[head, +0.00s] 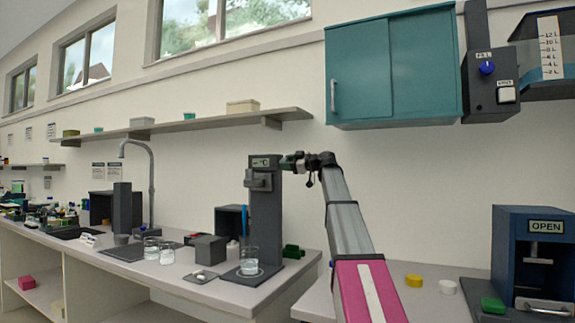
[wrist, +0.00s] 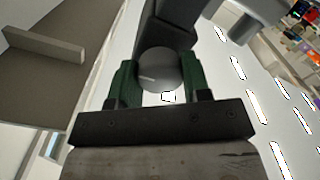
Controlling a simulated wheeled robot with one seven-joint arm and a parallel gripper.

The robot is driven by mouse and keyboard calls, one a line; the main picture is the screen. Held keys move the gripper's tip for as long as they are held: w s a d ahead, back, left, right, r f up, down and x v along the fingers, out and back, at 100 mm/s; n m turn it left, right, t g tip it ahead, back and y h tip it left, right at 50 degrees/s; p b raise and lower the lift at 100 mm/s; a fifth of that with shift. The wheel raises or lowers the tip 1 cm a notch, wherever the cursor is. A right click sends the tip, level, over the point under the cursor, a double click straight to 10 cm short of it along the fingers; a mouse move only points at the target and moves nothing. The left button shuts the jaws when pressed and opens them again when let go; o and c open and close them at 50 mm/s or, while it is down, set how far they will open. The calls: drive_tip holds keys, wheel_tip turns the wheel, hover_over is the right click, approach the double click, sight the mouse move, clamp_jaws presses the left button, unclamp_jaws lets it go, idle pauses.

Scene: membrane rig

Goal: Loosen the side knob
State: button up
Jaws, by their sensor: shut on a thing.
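The membrane rig is a dark grey column (head: 266,212) on the left bench, with a small display near its top. Its side knob (wrist: 158,69) is a round grey knob, seen in the wrist view between the two green fingers of my gripper (wrist: 160,78). My gripper is shut on it, one finger on each side. In the head view, my gripper (head: 289,163) is at the right side of the column's top, and the knob is hidden there. The column also shows behind the knob in the wrist view (wrist: 169,28).
A glass beaker (head: 249,262) stands on the rig's base, with two more beakers (head: 152,249) to the left. A teal wall cabinet (head: 393,68) hangs at upper right. A shelf (head: 190,124) runs along the wall above the rig. A blue machine (head: 534,255) stands at right.

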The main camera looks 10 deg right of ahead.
drive_tip(key=o, duration=0.9)
drive_tip(key=shift+d, duration=0.1)
drive_tip(key=v, duration=1)
drive_tip(key=shift+s+d, duration=0.25)
